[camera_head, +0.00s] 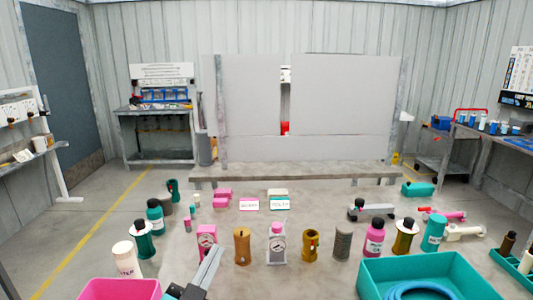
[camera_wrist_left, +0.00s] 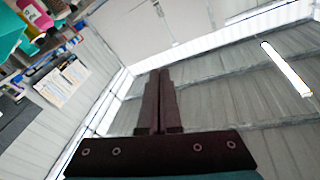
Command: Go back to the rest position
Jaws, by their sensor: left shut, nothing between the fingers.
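My left gripper (camera_head: 216,252) shows at the bottom of the head view, its long fingers pointing up and to the right above the near part of the table. In the left wrist view the same gripper (camera_wrist_left: 160,74) has its two dark fingers side by side and shut, with nothing between them. My right gripper is in neither view.
The grey table carries several bottles and parts, including a pink dial gauge (camera_head: 206,240), a brass cylinder (camera_head: 242,246) and a grey gauge (camera_head: 277,245). A pink bin (camera_head: 120,284) and a teal bin (camera_head: 425,268) stand at the near edge. A grey panel (camera_head: 343,95) stands behind.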

